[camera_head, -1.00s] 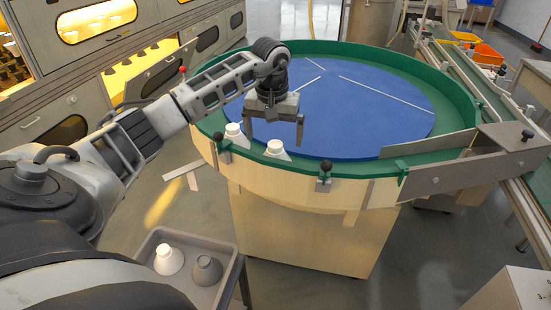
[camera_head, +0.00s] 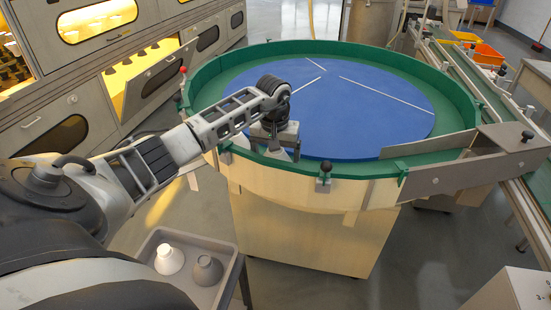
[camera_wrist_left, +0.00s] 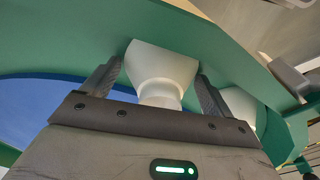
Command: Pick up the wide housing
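A white, flared housing (camera_wrist_left: 160,75) stands between the two fingers of my left gripper (camera_head: 282,153), in the left wrist view. The fingers flank its wide part closely, with no clear sign that they grip it. A second white housing (camera_wrist_left: 238,104) shows to the right, outside the right-hand finger and partly hidden by it. In the head view my left gripper is low at the near green rim of the round table, and my arm and gripper largely hide both housings. My right gripper is not in view.
The round table has a blue top (camera_head: 340,120) and a raised green rim (camera_head: 455,85). A grey tray (camera_head: 147,243) at lower left holds a white cone-shaped housing (camera_head: 169,261) and a grey one (camera_head: 207,270). A metal guide plate (camera_head: 470,170) crosses the rim at right.

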